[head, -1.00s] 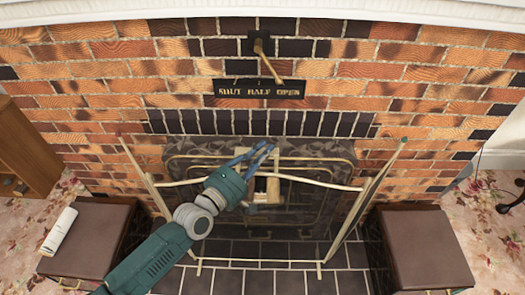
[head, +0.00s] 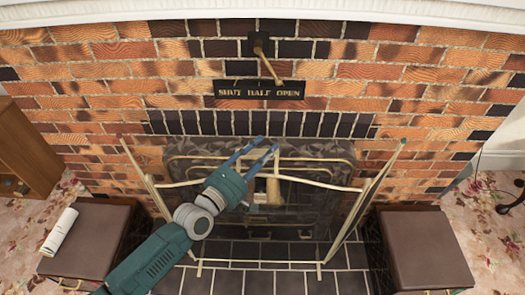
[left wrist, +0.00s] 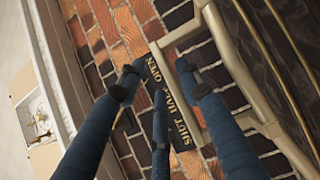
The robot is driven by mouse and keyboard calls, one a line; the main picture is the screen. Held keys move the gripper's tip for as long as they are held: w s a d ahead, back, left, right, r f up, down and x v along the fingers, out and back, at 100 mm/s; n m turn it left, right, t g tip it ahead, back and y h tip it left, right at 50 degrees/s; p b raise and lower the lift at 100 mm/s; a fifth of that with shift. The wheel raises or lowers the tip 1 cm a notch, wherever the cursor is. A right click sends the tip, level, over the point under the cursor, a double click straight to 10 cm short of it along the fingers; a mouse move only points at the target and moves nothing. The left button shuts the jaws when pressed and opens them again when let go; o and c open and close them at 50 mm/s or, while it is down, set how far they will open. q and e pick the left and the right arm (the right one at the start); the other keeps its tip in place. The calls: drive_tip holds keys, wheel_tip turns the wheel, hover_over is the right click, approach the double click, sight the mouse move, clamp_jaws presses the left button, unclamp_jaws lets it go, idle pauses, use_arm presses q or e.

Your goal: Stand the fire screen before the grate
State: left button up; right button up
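The fire screen (head: 320,185) has a pale brass frame, a see-through middle panel and two angled side panels. It stands upright on the dark tiled hearth (head: 270,252), in front of the fireplace opening. The grate behind it is dark and hard to make out through the panel. My left gripper (head: 266,147) is above the screen's top rail, its blue fingers spread apart. In the left wrist view the fingers (left wrist: 157,76) are apart, and the screen's pale top handle (left wrist: 186,62) is close by the right finger; contact cannot be told. My right gripper is out of view.
A brown-topped box (head: 90,232) stands left of the hearth with a rolled paper (head: 59,231) on it. Another box (head: 425,248) stands on the right. A lever (head: 268,62) and a lettered plate (head: 262,89) are on the brick wall above.

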use_arm(q)
drive_tip(key=shift+s+f, duration=0.1)
drive_tip(key=shift+f, duration=0.5)
drive_tip(key=r+v, duration=0.1)
drive_tip(key=v, duration=1.1)
drive_tip(key=s+d+f+m+g+y, duration=0.2)
drive_tip(key=s+d+f+m+g, duration=0.2)
drive_tip(key=s+f+m+g, duration=0.25)
drive_tip(key=s+a+f+m+g+y, duration=0.2)
drive_tip(key=s+a+f+m+y, duration=0.15)
drive_tip(key=s+a, duration=0.4)
drive_tip(key=s+a+f+m+g+y, duration=0.35)
drive_tip(key=s+a, duration=0.25)
drive_tip(key=s, duration=0.2)
wheel_tip(320, 180, down, 16)
drive_tip(key=s+p, duration=0.2)
drive_tip(key=p, duration=0.8)
drive_tip(key=s+a+f+g+p, duration=0.1)
drive_tip(key=s+a+f+p, duration=0.1)
drive_tip(key=s, duration=0.6)
drive_tip(key=s+a+f+g+p, duration=0.1)
drive_tip(key=s+f+p, duration=0.4)
drive_tip(key=s+f, duration=0.2)
drive_tip(key=s, duration=0.2)
drive_tip(key=shift+s+a+y, duration=0.3)
drive_tip(key=shift+a+y, duration=0.1)
